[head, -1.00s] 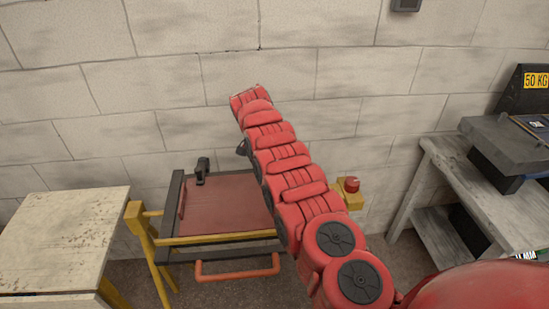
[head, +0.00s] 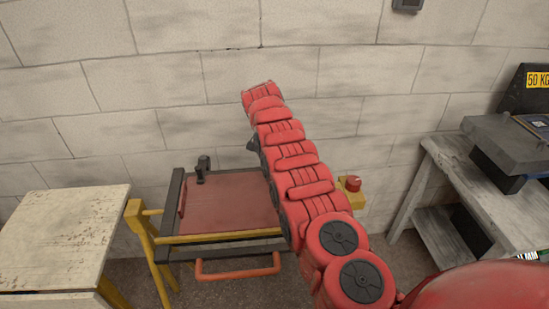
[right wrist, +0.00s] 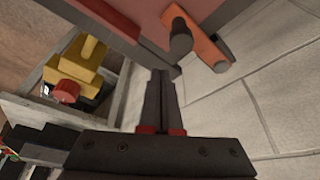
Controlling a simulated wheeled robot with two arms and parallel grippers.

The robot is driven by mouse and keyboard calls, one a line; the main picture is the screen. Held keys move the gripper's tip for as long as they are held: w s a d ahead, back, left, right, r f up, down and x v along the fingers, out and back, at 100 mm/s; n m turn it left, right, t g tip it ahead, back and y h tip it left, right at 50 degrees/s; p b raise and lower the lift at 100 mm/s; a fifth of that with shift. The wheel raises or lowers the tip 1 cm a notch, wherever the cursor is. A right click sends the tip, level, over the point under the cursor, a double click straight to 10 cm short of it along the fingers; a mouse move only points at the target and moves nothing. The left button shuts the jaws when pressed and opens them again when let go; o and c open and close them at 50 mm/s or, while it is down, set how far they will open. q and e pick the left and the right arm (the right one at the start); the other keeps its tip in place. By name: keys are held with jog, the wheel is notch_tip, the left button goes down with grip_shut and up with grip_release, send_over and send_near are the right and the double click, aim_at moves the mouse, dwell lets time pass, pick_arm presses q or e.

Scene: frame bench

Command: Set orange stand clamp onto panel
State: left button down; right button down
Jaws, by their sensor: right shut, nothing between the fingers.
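The reddish panel (head: 232,205) lies in a dark frame on the yellow stand in the head view. An orange clamp (right wrist: 205,47) with a dark cylindrical knob shows at the panel's edge in the right wrist view; in the head view my red arm hides that corner. My right gripper (right wrist: 163,72) is shut and empty, its tips just short of the dark frame edge and apart from the orange clamp. The arm hides most of this gripper in the head view. My left gripper is not in view.
A black clamp (head: 202,168) stands at the panel's far left corner. A yellow box with a red button (head: 352,184) sits right of the panel. An orange handle (head: 238,270) runs along the front. Tables stand left (head: 60,235) and right (head: 450,185); a block wall is behind.

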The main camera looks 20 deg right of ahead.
jog(key=w+p+v, duration=0.1)
jog(key=p+v, duration=0.3)
jog(key=v, duration=0.5)
jog(key=shift+d+r+p, duration=0.3)
jog(key=shift+r+p, duration=0.1)
jog(key=shift+s, duration=0.1)
